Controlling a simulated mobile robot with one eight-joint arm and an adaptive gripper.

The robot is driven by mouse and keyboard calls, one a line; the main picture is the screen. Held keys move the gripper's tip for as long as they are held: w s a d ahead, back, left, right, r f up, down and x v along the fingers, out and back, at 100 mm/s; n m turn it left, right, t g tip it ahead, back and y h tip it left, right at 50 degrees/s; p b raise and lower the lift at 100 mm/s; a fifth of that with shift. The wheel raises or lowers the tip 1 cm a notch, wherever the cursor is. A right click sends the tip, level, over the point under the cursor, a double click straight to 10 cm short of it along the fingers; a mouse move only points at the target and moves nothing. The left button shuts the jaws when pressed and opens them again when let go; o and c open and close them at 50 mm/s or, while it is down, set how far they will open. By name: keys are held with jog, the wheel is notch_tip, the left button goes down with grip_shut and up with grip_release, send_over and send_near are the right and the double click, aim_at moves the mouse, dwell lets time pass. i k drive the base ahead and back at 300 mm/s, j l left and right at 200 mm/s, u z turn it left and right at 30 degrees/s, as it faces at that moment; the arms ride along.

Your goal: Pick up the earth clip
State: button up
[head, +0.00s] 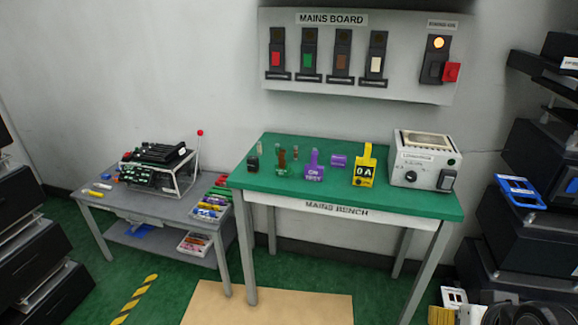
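Several small objects stand on the green top of the mains bench (420,203) in the head view. A green and brown upright piece (282,162) is at the left of the bench. I cannot tell for sure whether it is the earth clip. A small black piece (253,163) stands to its left. A purple upright tag (314,168) stands to its right, with a purple block (339,160) lying behind it. A yellow tag marked "0 A" (365,167) stands further right. My gripper is not in view.
A grey box with a dial (426,160) stands at the bench's right end. The mains board (360,45) hangs on the wall above. A lower grey table (107,212) with a rack stands left. Dark shelving (510,240) is at right. A tan mat (265,305) lies in front.

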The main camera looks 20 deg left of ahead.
aim_at(283, 169)
jog(key=i+j, duration=0.1)
jog(key=j, duration=0.35)
jog(key=i+j, duration=0.1)
jog(key=j, duration=0.35)
jog(key=i+j, duration=0.1)
jog(key=j, duration=0.4)
jog(key=i+j, duration=0.1)
jog(key=j, duration=0.8)
jog(key=i, duration=0.05)
